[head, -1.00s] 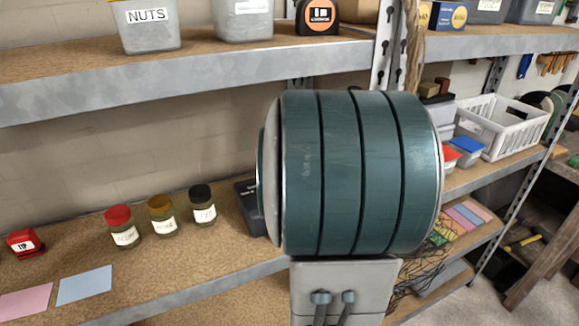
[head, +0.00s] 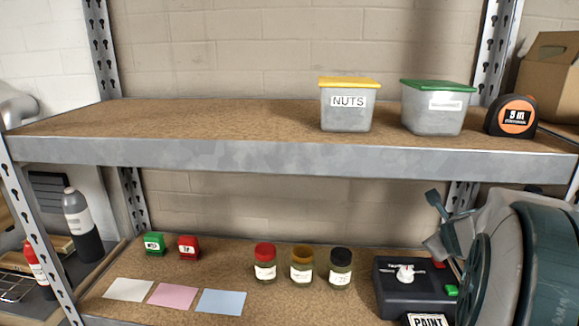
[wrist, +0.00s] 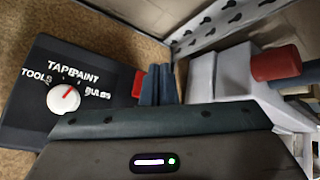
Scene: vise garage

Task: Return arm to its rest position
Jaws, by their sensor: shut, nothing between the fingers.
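My gripper (wrist: 158,88) shows at the middle of the wrist view. Its teal fingers are together with nothing between them. In the head view my arm fills the lower right corner, with grey and teal parts beside a black dial box (head: 408,290). The box has a white knob and a sign reading PAINT. The dial box also shows at the left of the wrist view (wrist: 45,115), its knob ringed by words including TOOLS, PAINT and BULBS. My gripper appears close to the box; whether they touch is unclear.
Red, amber and black-lidded jars (head: 302,266) stand left of the box. Green and red small blocks (head: 188,247) and coloured cards (head: 173,296) lie farther left. The upper shelf (head: 220,153) holds a NUTS bin (head: 346,108), a green-lidded bin (head: 436,112) and a tape measure (head: 511,117).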

